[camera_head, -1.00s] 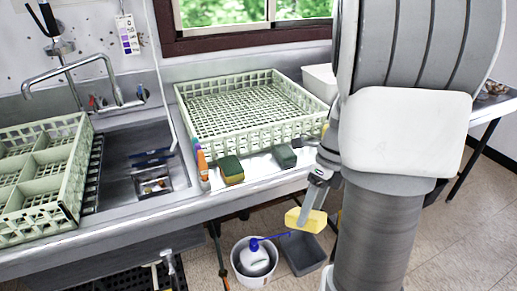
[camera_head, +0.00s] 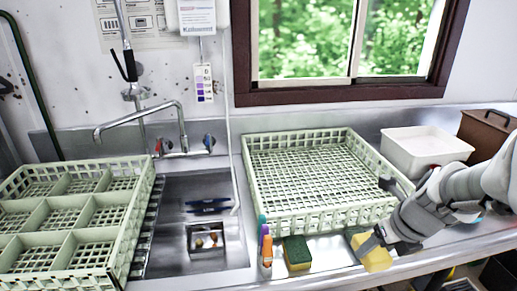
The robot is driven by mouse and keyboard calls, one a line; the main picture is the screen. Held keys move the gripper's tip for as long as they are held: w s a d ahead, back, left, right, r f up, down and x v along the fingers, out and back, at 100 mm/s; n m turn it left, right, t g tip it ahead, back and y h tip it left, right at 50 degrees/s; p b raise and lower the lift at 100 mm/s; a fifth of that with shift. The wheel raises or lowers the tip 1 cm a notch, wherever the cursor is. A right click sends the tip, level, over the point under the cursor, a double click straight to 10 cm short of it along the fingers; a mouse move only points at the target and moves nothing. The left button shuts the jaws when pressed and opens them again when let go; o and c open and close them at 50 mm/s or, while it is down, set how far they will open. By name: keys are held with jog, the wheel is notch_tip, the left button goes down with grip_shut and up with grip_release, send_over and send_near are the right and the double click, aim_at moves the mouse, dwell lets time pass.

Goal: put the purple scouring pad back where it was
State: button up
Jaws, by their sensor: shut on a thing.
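My gripper (camera_head: 378,242) is shut on a yellow block-shaped pad (camera_head: 377,259), at the lower right of the head view. It holds the pad tilted, in front of the large pale-green rack, over or close to the counter's front edge; the exact height cannot be told. No purple face shows on the held pad; part of it is hidden by the fingers. A green-and-yellow sponge (camera_head: 297,253) stands on the counter to the left of my gripper.
Several upright coloured bottles or markers (camera_head: 266,245) stand left of the sponge. The large rack (camera_head: 330,218) is empty. The sink (camera_head: 205,185) and a divided rack (camera_head: 95,240) lie left. A white tub (camera_head: 425,150) and brown box (camera_head: 487,130) are right. Bare counter (camera_head: 332,252) shows beside the sponge.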

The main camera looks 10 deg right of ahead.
jog(key=w+a+f+b, duration=0.1)
jog(key=w+f, duration=0.1)
jog(key=w, duration=0.1)
jog(key=w+a+f, duration=0.1)
jog(key=w+f, duration=0.1)
jog(key=w, duration=0.2)
jog(key=w+a+f+b, duration=0.1)
jog(key=w+f, duration=0.1)
jog(key=w, duration=0.1)
jog(key=shift+w+a+f+b, duration=0.3)
jog(key=shift+w+a, duration=0.05)
jog(key=shift+w, duration=0.05)
notch_tip(320, 180, down, 4)
jog(key=shift+w+f+b, duration=0.1)
jog(key=shift+b, duration=1.05)
jog(key=o, duration=1.2)
